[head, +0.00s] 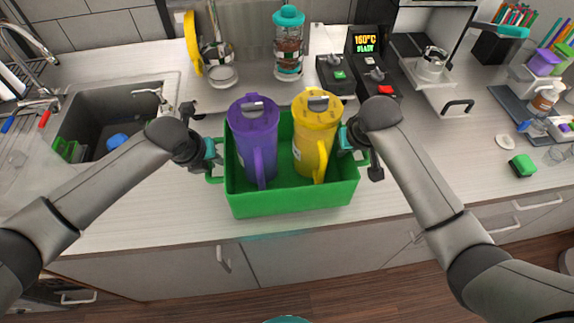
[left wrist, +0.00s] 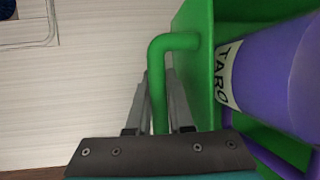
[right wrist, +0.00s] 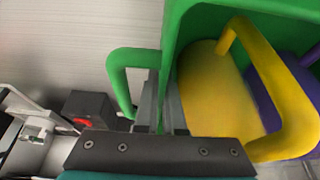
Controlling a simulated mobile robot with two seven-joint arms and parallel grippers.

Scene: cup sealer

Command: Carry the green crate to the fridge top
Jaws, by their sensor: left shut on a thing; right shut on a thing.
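The green crate (head: 293,201) is at the middle of the head view, over the front part of the counter. It holds a purple pitcher (head: 256,150) on the left and a yellow pitcher (head: 312,135) on the right, both upright. My left gripper (head: 215,160) is shut on the crate's left handle (left wrist: 158,90), and the purple pitcher's TARO label shows beside it. I cannot tell whether the crate's base touches the counter. I see no fridge in these views.
A sink (head: 115,115) lies to the left. Behind the crate stand a teal-lidded shaker (head: 289,45) and a sealing machine reading 160°C READY (head: 368,45). A green sponge (head: 522,165) lies at the right. The counter edge and drawers are in front.

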